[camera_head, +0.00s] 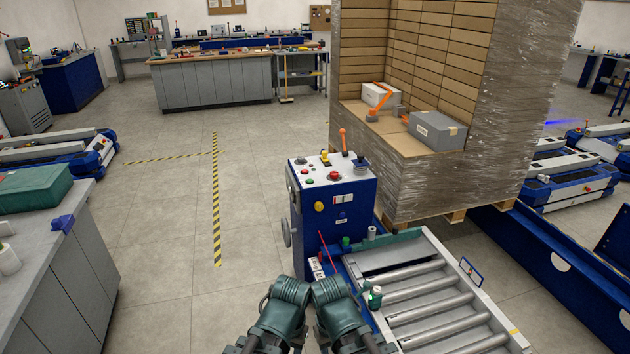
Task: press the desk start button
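A blue control desk (338,205) with a white sloped top stands in the middle. On its top are a small green button (310,181) near the front left edge, a red mushroom button (334,176), a yellow knob (325,157) and an orange-handled lever (343,140). A yellow round button (319,206) is on its front face. Any labels are too small to read. My two dark green arms come in at the bottom centre, in front of the desk and apart from its top. No gripper fingers show on either arm.
A roller conveyor (425,300) adjoins the desk at the right. Behind it stands a wrapped pallet stack (440,185) with a grey box (437,130) on it. A grey workbench (75,285) is at the left. The floor left of the desk is clear.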

